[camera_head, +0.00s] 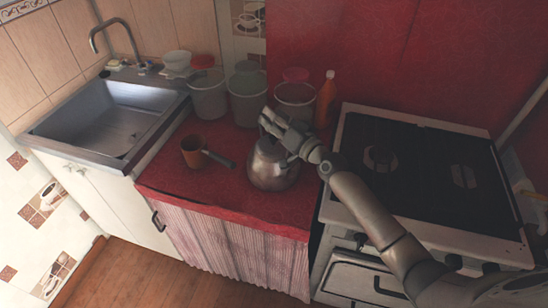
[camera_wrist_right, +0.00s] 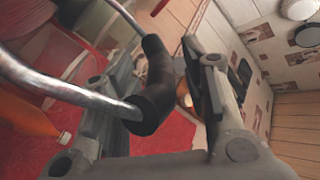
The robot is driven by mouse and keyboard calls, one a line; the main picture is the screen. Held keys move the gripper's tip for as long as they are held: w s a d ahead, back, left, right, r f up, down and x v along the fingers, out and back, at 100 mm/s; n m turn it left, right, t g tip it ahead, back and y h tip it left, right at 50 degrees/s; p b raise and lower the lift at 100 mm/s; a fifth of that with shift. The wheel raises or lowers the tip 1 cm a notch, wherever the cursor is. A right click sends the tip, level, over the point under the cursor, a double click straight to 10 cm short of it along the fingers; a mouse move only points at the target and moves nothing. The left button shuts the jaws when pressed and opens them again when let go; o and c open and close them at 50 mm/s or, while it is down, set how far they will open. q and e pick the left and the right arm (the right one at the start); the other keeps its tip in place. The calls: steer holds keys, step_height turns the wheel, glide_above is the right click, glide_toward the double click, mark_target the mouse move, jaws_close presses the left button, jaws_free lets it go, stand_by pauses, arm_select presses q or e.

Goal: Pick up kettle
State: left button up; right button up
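The kettle (camera_head: 270,168) is a rounded metal pot standing on the red counter, left of the stove. My right gripper (camera_head: 273,123) is at the top of the kettle, at its handle, and hides part of it. In the right wrist view, the handle's black grip (camera_wrist_right: 157,85) on its bent metal bar lies between the two fingers of the right gripper (camera_wrist_right: 160,78). The fingers are apart, with some space beside the grip, so the gripper looks open around it. My left gripper is not in view.
A brown pot (camera_head: 193,152) with a dark handle stands left of the kettle. Several buckets (camera_head: 248,103) and an orange bottle (camera_head: 325,100) stand behind it. A sink (camera_head: 105,120) is at the left and a stove (camera_head: 420,165) at the right. The counter's front strip is clear.

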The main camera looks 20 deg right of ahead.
jaws_close()
steer(key=shift+w+r, duration=0.1)
steer(key=shift+r, duration=0.1)
stand_by(0.3)
steer(key=shift+r, duration=0.1)
